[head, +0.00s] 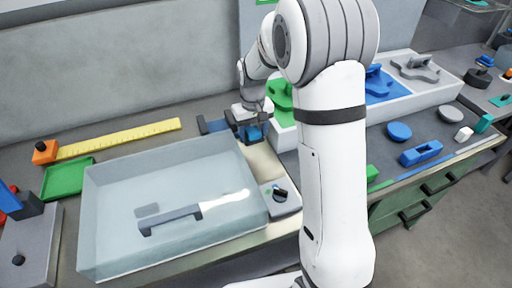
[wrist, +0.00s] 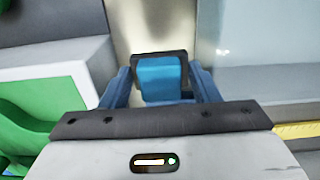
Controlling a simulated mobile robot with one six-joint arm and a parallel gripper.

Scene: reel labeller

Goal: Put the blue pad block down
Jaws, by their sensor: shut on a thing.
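The blue pad block (wrist: 160,78) sits between the two blue fingers of my gripper (wrist: 162,88) in the wrist view. It has a blue face and a dark edge around its far end. My gripper is shut on it. In the head view my gripper (head: 250,134) and the blue block (head: 256,131) show small, beside the right back corner of the clear bin, over a pale beige strip (head: 262,165). I cannot tell whether the block touches the surface below it.
A clear bin (head: 100,220) with a grey-handled tool (head: 170,218) stands left of my gripper. A white tray (head: 440,97) with green, blue and grey shapes is to the right. A small device with a dark knob (head: 280,193) sits in front. A yellow ruler (head: 120,138) lies behind the bin.

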